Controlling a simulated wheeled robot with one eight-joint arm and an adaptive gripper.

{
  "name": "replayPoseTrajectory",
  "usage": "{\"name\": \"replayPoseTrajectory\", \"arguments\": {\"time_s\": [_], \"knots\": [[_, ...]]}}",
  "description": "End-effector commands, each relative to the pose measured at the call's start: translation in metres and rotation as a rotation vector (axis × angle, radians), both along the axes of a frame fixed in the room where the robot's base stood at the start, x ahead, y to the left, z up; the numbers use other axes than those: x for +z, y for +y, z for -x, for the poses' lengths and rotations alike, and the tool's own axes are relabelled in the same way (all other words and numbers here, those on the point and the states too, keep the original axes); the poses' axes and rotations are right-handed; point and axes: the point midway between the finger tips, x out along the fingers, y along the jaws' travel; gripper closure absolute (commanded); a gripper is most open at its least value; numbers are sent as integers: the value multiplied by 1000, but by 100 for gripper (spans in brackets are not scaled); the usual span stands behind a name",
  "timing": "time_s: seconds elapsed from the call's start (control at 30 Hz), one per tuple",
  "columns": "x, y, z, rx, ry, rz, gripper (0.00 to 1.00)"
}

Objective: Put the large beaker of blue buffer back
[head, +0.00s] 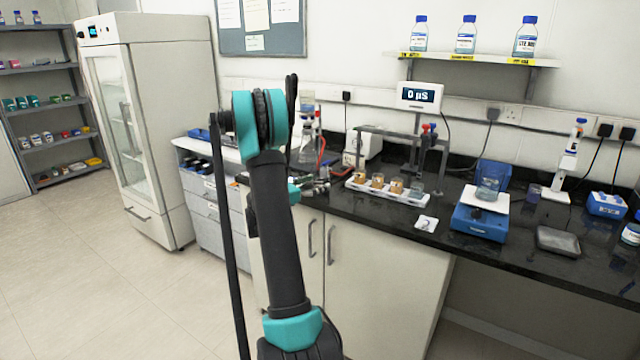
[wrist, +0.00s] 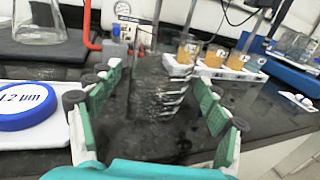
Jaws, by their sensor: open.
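A clear glass vessel with pale graduation marks (wrist: 165,92), which looks like a large beaker, stands on the dark bench in the wrist view. I see no blue liquid in it; the dark bench shows through. My gripper (wrist: 158,112) is open, with its green-padded fingers on either side of the vessel and gaps between. In the head view my arm hides the gripper's fingers and this vessel. A smaller clear beaker (head: 487,190) sits on a blue balance (head: 478,222).
A white tray (head: 385,194) of small beakers, several with orange contents, is behind the vessel. A blue disc (wrist: 28,108) marked µm lies left of my fingers. A conical flask (wrist: 40,22) and red tubing (wrist: 92,35) are behind. Bottles stand on a wall shelf (head: 475,60).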

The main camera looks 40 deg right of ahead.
Motion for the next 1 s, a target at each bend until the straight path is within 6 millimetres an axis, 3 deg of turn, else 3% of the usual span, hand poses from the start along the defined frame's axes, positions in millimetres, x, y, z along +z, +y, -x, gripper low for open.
{"name": "replayPoseTrajectory", "arguments": {"time_s": [0.2, 0.4, 0.77, 1.0], "knots": [[0, 48, 4, 5, 0, 0, 23], [0, 81, 8, 3, 0, 0, 23], [0, 99, 13, 2, -16, -16, 23], [-11, 124, 47, 13, -275, -277, 23]]}}
